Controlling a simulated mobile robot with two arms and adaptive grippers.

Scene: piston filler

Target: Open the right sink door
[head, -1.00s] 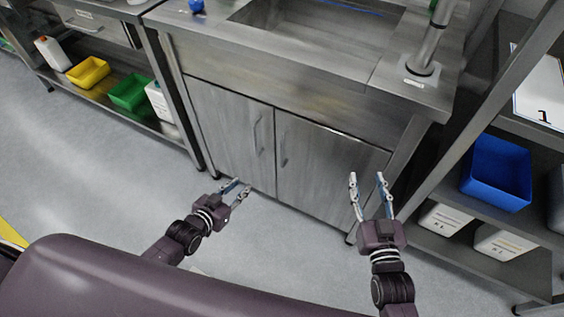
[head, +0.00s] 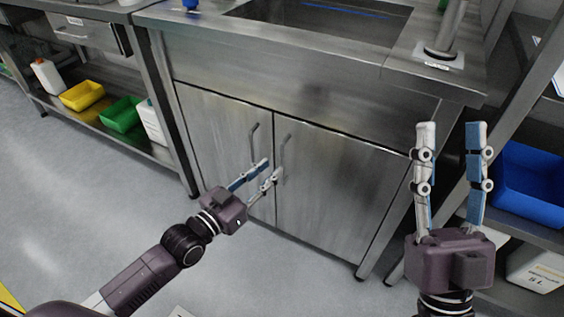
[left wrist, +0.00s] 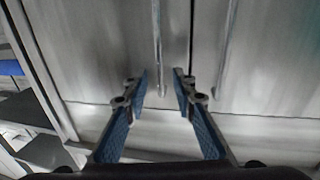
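The steel sink cabinet has a left door (head: 215,130) and a right door (head: 325,185), both closed. The right door's vertical handle (head: 283,150) is beside the seam, close to the left door's handle (head: 253,138). My left gripper (head: 263,172) is open and empty in front of the handles, its tips just below and left of the right handle. In the left wrist view, which looks upside down, the right door's handle (left wrist: 157,50) lies between the open fingers' lines, apart from them. My right gripper (head: 450,135) is open and empty, raised before the cabinet's right side.
A sink basin (head: 320,22) and a tap base (head: 443,57) are on top. A blue bin (head: 530,185) is on the shelf at right. Yellow (head: 82,96) and green (head: 122,115) bins are on the left shelf. The floor before the doors is clear.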

